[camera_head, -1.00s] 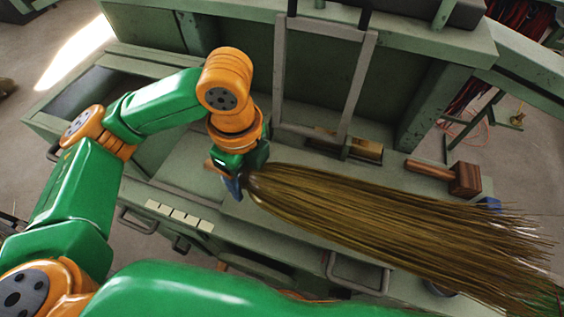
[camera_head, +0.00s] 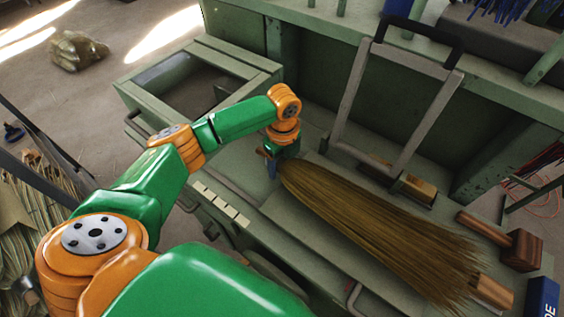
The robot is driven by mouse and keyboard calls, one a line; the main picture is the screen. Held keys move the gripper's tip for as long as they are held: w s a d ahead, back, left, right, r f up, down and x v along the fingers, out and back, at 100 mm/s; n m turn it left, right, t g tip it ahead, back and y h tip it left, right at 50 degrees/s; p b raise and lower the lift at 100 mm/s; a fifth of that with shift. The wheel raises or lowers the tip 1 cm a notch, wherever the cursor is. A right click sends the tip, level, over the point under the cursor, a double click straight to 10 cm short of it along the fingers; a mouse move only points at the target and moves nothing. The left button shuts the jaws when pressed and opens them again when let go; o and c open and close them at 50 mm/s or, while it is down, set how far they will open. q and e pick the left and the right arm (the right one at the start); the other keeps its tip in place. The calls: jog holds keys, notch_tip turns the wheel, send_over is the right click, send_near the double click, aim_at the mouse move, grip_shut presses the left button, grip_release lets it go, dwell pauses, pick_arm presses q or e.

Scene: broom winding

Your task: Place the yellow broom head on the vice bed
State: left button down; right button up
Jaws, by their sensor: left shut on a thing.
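The yellow broom head (camera_head: 375,222) is a long bundle of brown-yellow bristles lying along the green bench, its narrow end to the upper left and its bristles fanning to the lower right. My left gripper (camera_head: 274,168) is shut on its narrow end; the fingers are mostly hidden by the wrist and bristles. A grey metal frame with a black handle (camera_head: 358,92) stands behind the broom head; it looks like the vice's upper part. The flat green surface (camera_head: 296,222) under the broom head may be the vice bed. My right gripper is not in view.
A wooden mallet (camera_head: 506,240) lies to the right of the bristles, with a wooden block (camera_head: 492,293) by their tips. A brass-coloured block (camera_head: 415,188) sits at the frame's foot. An open green tray (camera_head: 200,85) is at the upper left.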

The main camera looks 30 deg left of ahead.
pick_arm(q)
jog(key=shift+f, duration=0.1)
jog(key=shift+c, duration=0.4)
grip_release()
jog(key=r+b, duration=0.1)
jog(key=r, duration=1.1)
jog(key=shift+d+r, duration=0.15)
jog(key=shift+d, duration=0.05)
